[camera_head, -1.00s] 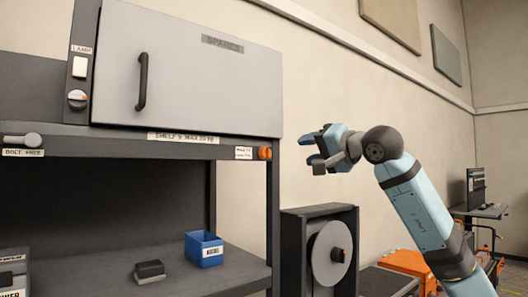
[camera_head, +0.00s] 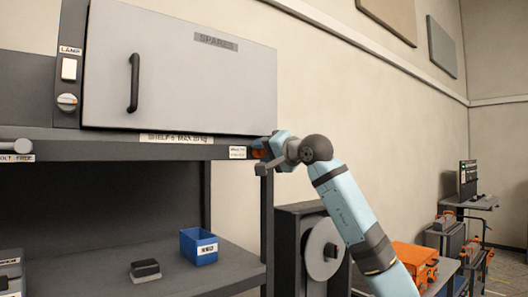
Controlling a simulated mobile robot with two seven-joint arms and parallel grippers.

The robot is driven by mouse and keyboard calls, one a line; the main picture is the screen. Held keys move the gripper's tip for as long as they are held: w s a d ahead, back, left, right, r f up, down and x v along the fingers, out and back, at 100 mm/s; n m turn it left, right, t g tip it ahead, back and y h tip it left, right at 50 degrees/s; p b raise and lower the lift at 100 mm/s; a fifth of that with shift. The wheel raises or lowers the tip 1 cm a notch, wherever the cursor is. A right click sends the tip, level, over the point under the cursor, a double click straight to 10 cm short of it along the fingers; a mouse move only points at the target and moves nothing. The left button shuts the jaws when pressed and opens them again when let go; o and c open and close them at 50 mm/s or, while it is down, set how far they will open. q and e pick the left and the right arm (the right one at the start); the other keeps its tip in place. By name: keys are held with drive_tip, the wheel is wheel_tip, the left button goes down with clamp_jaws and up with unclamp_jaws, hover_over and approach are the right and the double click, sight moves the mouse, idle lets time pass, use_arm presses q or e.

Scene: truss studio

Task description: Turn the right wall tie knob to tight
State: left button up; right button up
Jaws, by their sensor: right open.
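The orange wall tie knob (camera_head: 257,153) sits at the right end of the shelf's front edge, beside a small white label (camera_head: 238,152) too small to read. Only part of the knob shows; my right gripper covers the rest, and its setting cannot be read. My left gripper is not in view.
A grey SPARES cabinet (camera_head: 180,70) with a black handle stands above the shelf. A blue bin (camera_head: 199,246) and a dark block (camera_head: 145,270) stand on the lower shelf. A reel (camera_head: 323,249) stands below my right arm. Orange cases (camera_head: 412,259) are at right.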

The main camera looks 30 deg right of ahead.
drive_tip(key=c, duration=0.6)
